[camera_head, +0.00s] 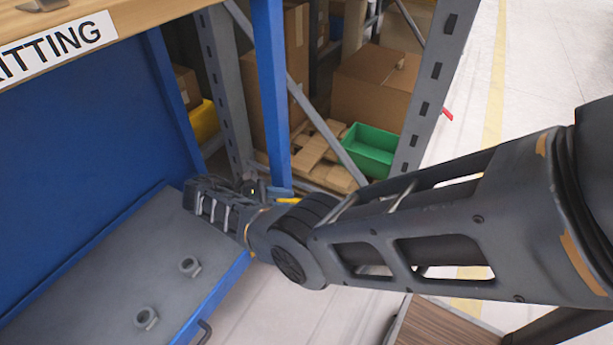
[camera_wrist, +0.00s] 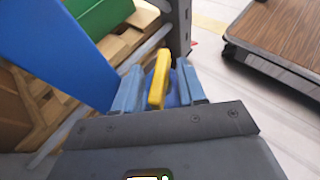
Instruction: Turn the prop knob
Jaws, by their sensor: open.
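A yellow bar-shaped piece, which looks like the prop knob (camera_wrist: 159,78), stands between my fingers in the wrist view, with a blue part close behind it. In the head view the knob shows as a small yellow strip (camera_head: 288,200) beside the blue post, partly hidden by my arm. My gripper (camera_wrist: 160,70) is open, its two blue fingers on either side of the knob. A gap shows on the left side; on the right I cannot tell whether the finger touches. My gripper shows only in part in the head view (camera_head: 279,192).
A blue post (camera_head: 271,90) and grey rack upright (camera_head: 436,80) stand close by. Behind are boxes and a green bin (camera_head: 371,150). A wooden-topped cart (camera_wrist: 275,40) is at right.

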